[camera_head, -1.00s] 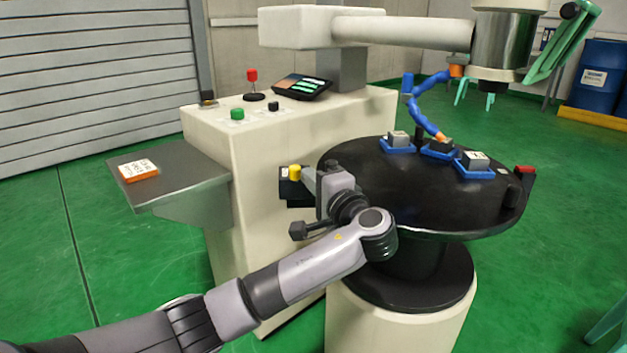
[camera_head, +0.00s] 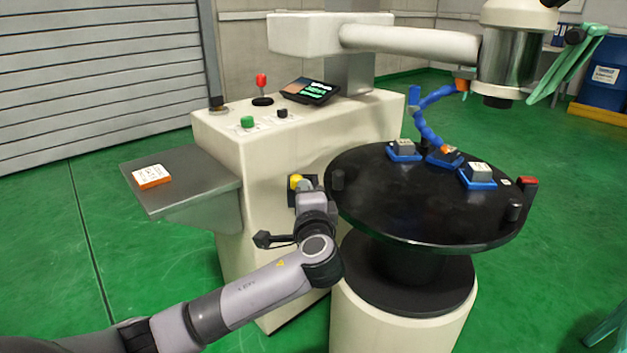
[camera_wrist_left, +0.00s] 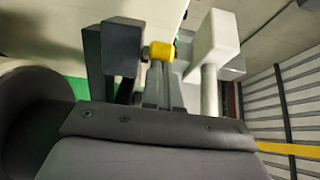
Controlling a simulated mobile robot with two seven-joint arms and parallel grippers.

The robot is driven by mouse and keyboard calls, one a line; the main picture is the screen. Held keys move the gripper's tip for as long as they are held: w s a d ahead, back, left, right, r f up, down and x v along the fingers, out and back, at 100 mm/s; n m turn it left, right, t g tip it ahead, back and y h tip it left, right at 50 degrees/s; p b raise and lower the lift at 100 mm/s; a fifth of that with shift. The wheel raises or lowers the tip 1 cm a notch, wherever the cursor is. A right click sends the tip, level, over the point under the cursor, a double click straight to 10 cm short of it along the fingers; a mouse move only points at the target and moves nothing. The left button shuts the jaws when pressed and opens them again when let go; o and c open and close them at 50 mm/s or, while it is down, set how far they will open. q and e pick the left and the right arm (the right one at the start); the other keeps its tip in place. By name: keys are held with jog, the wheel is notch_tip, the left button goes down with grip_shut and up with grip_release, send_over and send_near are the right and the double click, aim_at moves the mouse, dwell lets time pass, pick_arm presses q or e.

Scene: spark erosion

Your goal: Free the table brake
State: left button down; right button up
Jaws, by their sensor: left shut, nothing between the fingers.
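The round black table (camera_head: 400,215) stands on a cream pedestal at the right. A yellow knob (camera_head: 295,182) sits on a dark box on the front of the cream machine, left of the table. A red-ended part (camera_head: 527,183) shows at the table's right rim. I cannot tell which of these is the brake control. My left gripper (camera_head: 304,190) is shut and empty, its tips at or just short of the yellow knob. In the left wrist view the knob (camera_wrist_left: 161,50) appears just beyond the fingertips (camera_wrist_left: 158,68); contact is unclear. My right gripper is not in view.
Blue fixtures (camera_head: 479,176) with grey blocks stand on the table, under a blue hose (camera_head: 428,130) and the overhead machine head. A grey side shelf (camera_head: 195,180) holds an orange-and-white block (camera_head: 152,176). Green floor is open at the left.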

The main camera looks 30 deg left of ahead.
aim_at(292, 183)
pick_arm(q)
jog(key=a+m+t+h+p, duration=0.1)
jog(key=m+h, duration=0.1)
jog(key=s+a+m+t+h+p, duration=0.1)
jog(key=a+h, duration=0.1)
jog(key=shift+r+m+t+h, duration=0.15)
jog(key=shift+m+t+h, duration=0.25)
jog(key=a+m+h, duration=0.1)
jog(key=h, duration=0.1)
jog(key=a+m+t+h, duration=0.1)
jog(key=a+m+h, duration=0.1)
jog(key=h, duration=0.1)
jog(key=shift+w+a+h, duration=0.15)
jog(key=shift+h, duration=0.15)
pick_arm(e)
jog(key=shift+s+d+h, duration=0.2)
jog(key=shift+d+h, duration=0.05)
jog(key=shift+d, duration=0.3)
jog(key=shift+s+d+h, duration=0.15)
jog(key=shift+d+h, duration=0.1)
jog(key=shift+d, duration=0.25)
pick_arm(q)
jog(key=shift+a, duration=0.2)
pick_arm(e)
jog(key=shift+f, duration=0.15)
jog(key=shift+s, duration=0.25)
